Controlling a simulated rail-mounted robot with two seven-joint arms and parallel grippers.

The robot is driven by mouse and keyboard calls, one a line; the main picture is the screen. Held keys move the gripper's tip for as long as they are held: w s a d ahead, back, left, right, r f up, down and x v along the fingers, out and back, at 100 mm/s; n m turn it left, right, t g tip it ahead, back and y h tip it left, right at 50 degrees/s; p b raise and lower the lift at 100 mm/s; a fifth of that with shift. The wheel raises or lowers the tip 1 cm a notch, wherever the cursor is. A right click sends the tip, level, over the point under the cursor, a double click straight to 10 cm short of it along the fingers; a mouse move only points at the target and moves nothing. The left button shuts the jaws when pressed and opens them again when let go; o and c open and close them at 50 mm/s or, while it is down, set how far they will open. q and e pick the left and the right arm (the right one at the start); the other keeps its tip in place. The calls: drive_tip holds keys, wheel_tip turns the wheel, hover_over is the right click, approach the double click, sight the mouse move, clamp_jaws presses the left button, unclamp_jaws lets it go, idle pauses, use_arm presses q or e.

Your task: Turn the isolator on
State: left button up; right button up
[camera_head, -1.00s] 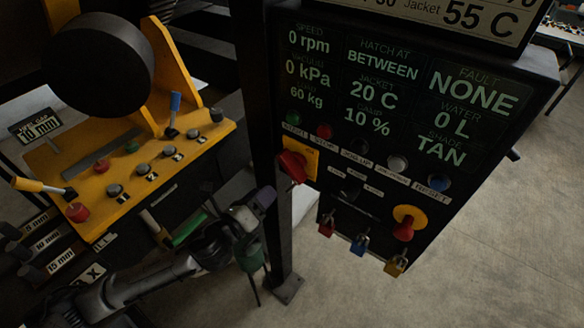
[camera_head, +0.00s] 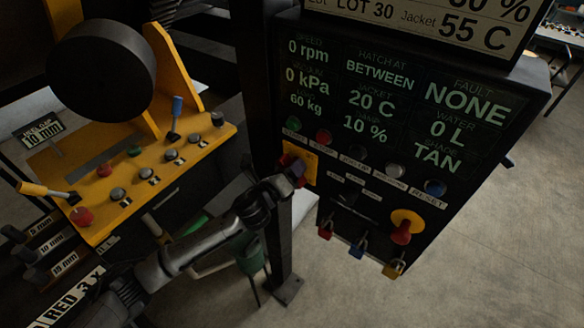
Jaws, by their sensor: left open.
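The isolator's yellow plate (camera_head: 308,158) is on the left side of the black control panel (camera_head: 335,180), below the green and red buttons. Its red handle is mostly hidden behind my left gripper (camera_head: 294,172). My left arm comes up from the lower left, and the open fingers are at the isolator, around or just in front of the handle. I cannot tell whether they touch it. The handle's angle is hidden. My right gripper is not in view.
A red knob on a yellow disc (camera_head: 402,227) is at the panel's lower right. Several coloured padlocks (camera_head: 357,247) hang below. A yellow console (camera_head: 150,170) with levers and buttons stands at the left. The floor (camera_head: 470,230) at right is clear.

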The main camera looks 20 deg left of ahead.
use_arm(q)
drive_tip(key=c, duration=0.9)
